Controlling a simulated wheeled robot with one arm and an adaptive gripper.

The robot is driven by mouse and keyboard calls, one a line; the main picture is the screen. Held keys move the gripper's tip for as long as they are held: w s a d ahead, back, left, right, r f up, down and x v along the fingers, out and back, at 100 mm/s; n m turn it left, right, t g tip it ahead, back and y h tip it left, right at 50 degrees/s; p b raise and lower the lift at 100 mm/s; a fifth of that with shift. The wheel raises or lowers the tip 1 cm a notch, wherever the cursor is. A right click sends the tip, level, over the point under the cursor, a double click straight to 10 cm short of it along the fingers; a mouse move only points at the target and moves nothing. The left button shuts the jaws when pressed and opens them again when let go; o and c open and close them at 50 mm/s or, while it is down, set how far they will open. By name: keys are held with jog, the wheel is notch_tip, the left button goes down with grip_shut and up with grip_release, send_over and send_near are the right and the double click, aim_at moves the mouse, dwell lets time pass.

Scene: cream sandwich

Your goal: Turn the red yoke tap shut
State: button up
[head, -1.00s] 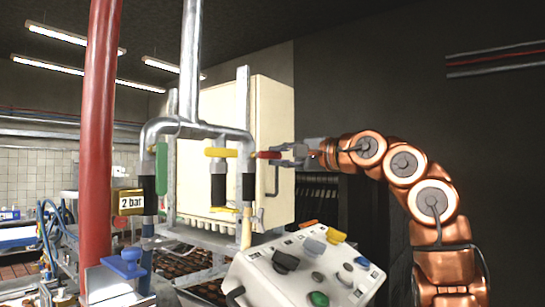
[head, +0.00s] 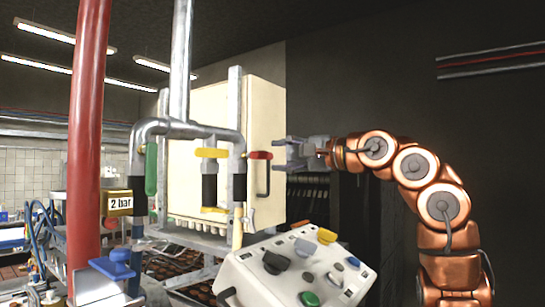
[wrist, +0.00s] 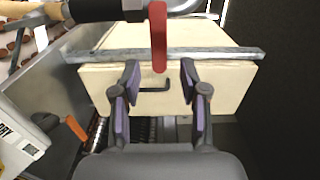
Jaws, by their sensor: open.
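The red tap handle (head: 260,155) sticks out sideways, roughly level, from the right upright of the grey yoke pipe (head: 185,128). In the wrist view the red handle (wrist: 158,35) comes down from the top, its end in line with the gap between my fingertips. My gripper (head: 280,153) is open and empty, just right of the handle's free end. The head view shows a small gap between them. Both purple-padded fingers of my gripper (wrist: 160,68) show in the wrist view, spread apart.
A yellow handle (head: 212,153) lies level across the middle pipe; a green handle (head: 151,168) hangs along the left one. Behind is a cream cabinet (head: 268,115) with a black pull (head: 264,180). Below stands a control box (head: 300,270). A red column (head: 88,130) rises at left.

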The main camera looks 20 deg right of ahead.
jog(key=v, duration=0.9)
jog(key=shift+a, duration=0.1)
